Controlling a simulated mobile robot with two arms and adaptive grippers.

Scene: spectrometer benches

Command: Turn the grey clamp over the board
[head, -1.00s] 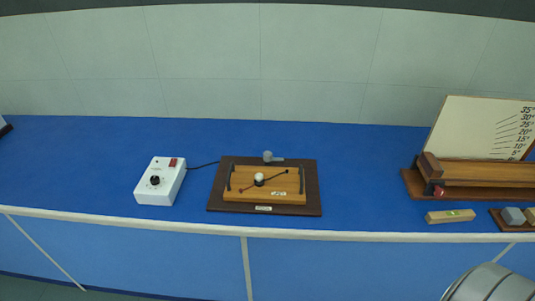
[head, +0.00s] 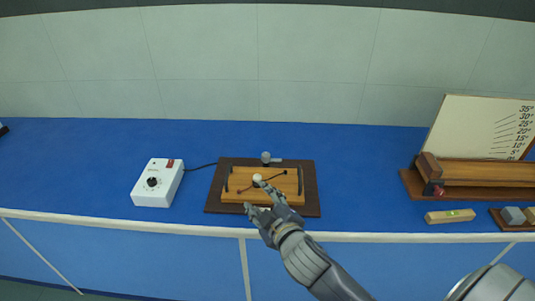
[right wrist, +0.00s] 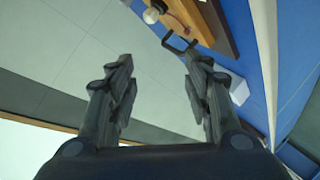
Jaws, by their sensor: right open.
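My right gripper (head: 258,198) is over the board's front edge, in front of the bulb and apart from the clamp. My left gripper is out of view.
A white control box (head: 157,184) with a black knob stands left of the board, its cable running to the base. Far right are an inclined-plane apparatus with an angle chart (head: 480,125), a level (head: 450,216) and small blocks (head: 513,215). Blue bench between is clear.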

